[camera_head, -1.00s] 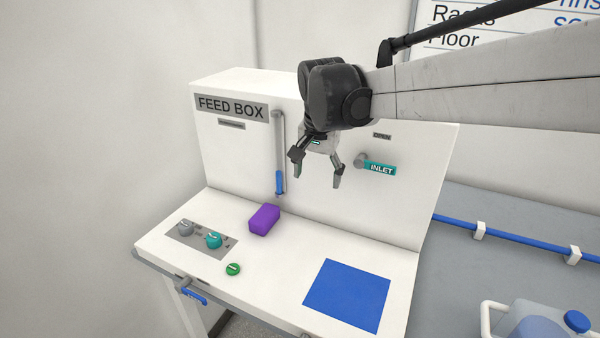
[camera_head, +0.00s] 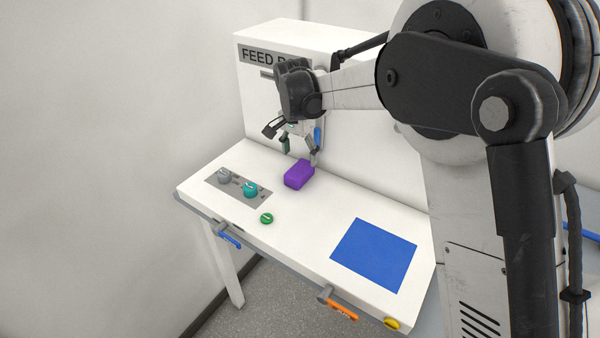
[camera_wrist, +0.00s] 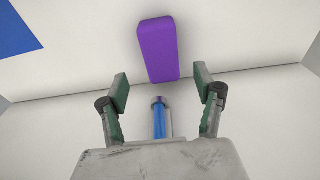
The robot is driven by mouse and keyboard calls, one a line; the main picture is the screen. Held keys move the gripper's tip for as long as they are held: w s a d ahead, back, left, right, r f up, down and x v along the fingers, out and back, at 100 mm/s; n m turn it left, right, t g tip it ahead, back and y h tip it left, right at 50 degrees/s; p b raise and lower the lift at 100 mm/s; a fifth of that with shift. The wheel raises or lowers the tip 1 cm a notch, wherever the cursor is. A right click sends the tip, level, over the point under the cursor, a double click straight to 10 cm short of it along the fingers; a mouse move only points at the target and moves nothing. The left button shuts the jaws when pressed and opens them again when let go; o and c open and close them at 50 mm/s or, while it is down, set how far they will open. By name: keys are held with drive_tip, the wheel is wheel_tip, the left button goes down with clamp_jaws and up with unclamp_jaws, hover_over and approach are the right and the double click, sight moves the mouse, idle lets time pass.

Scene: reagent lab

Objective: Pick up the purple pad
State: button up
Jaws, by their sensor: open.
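The purple pad (camera_head: 299,174) is a rounded block lying on the white bench top, near the foot of the feed box's upright panel. It also shows at the top middle of the wrist view (camera_wrist: 158,48). My gripper (camera_head: 300,154) is open and empty, just above and behind the pad in the head view. In the wrist view its two fingers (camera_wrist: 161,90) stand apart, and the pad lies beyond their tips, between their lines. I cannot tell the exact height of the fingers above the pad.
The feed box panel (camera_head: 258,92) rises behind the pad, with a blue-ended vertical handle (camera_head: 317,137) near my gripper. Grey (camera_head: 225,176) and teal (camera_head: 250,188) knobs and a green button (camera_head: 266,218) are at left. A blue square (camera_head: 374,254) lies at right. The bench between is clear.

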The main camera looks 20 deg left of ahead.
sight(299, 168)
drive_tip(key=shift+w+f+p, duration=0.2)
drive_tip(key=shift+f+p, duration=0.5)
drive_tip(key=shift+f, duration=3.2)
drive_tip(key=c, duration=1.2)
drive_tip(key=shift+c, duration=0.2)
drive_tip(key=shift+r, duration=0.1)
drive_tip(key=shift+a+r, duration=0.1)
drive_tip(key=shift+r, duration=0.4)
drive_tip(key=r, duration=0.1)
drive_tip(key=s+r+b, duration=0.1)
drive_tip(key=r, duration=0.1)
drive_tip(key=shift+a+r, duration=0.2)
drive_tip(key=s+a+r+b, duration=0.1)
drive_tip(key=s+a+r, duration=0.3)
drive_tip(key=s, duration=0.5)
wheel_tip(299, 168, up, 2)
drive_tip(key=shift+s+a+r+b, duration=0.2)
drive_tip(key=shift+s+a+b, duration=0.05)
drive_tip(key=shift+s+b, duration=0.1)
